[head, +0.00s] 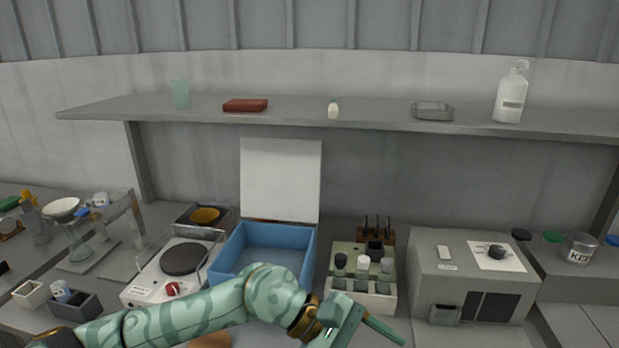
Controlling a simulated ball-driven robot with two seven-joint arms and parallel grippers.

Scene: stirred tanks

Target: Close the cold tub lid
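The cold tub is an open blue box (228,256) on the bench, left of centre. Its white lid (281,180) stands upright at the tub's back edge, so the tub is open and its inside shows as empty where I can see it. My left arm crosses in front of the tub and hides part of its front. My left gripper (366,333) is in front of the vial rack, right of the tub and apart from the lid. Its two fingers are spread with nothing seen between them. My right gripper is not in view.
A hot plate (185,259) stands close left of the tub. A vial rack (362,297) stands right of it, then a grey machine (473,277). A shelf (370,118) with several items runs above and behind the lid.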

